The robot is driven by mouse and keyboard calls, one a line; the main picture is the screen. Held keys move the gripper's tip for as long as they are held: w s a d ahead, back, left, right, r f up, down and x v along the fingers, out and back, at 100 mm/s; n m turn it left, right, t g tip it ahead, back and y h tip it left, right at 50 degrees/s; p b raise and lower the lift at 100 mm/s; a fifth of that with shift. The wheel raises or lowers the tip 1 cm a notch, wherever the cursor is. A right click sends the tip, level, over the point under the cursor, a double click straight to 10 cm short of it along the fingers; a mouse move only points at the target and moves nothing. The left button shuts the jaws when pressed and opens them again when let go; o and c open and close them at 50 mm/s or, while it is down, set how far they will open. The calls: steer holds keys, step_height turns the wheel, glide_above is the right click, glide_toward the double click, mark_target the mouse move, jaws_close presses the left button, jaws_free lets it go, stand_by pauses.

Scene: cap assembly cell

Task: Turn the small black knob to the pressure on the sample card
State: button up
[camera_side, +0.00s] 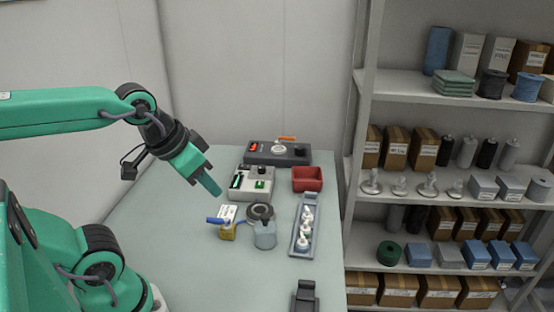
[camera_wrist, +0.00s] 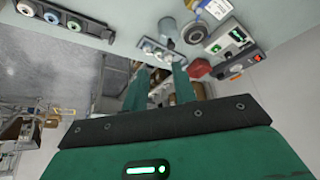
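A dark grey unit (camera_side: 262,157) stands at the back of the table with a red display, a silver dial and a small black knob (camera_side: 300,151) at its right end. The sample card (camera_side: 228,212) is white and stands by a yellow block; its writing is too small to read. It also shows at the top of the wrist view (camera_wrist: 218,9). The dark unit shows at the right of the wrist view (camera_wrist: 238,64). My gripper (camera_side: 213,188) hangs above the table, short of both units and touching nothing. Its green fingers are apart and empty in the wrist view (camera_wrist: 158,78).
A light grey unit (camera_side: 250,194) with a green screen stands before the dark unit. A red bin (camera_side: 307,179) is to its right. Shelves (camera_side: 455,195) fill the right. The left table is clear.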

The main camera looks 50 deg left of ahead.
steer(key=o, duration=0.4)
steer(key=shift+w+a+r, duration=0.1)
steer(key=shift+w+r, duration=0.05)
steer(key=shift+w, duration=0.05)
steer(key=shift+c, duration=0.2)
steer(key=shift+o, duration=0.2)
steer(key=shift+w+r+n, duration=0.15)
steer(key=shift+w+n, duration=0.1)
steer(key=shift+n, duration=0.05)
steer(key=w+a+r+n+g, duration=0.1)
steer(key=w+a+n, duration=0.35)
steer(key=w, duration=0.45)
steer(key=w+a+r+n+g, duration=0.1)
steer(key=w+a+n+g, duration=0.1)
steer(key=w+a+n, duration=0.45)
steer(key=w+a+f+n+g, duration=0.1)
steer(key=w+a+f+n, duration=0.1)
steer(key=w+a+f, duration=0.2)
steer(key=w+a+f+n, duration=0.3)
steer(key=w+a+f, duration=0.1)
steer(key=w+f, duration=0.1)
steer(key=w+a+f+n+g, duration=0.1)
steer(key=w+a+f+n, duration=0.2)
steer(key=w+a+f, duration=0.1)
steer(key=shift+w+a+f+g, duration=0.3)
steer(key=shift+w+a+f, duration=0.05)
steer(key=shift+a+f, duration=0.3)
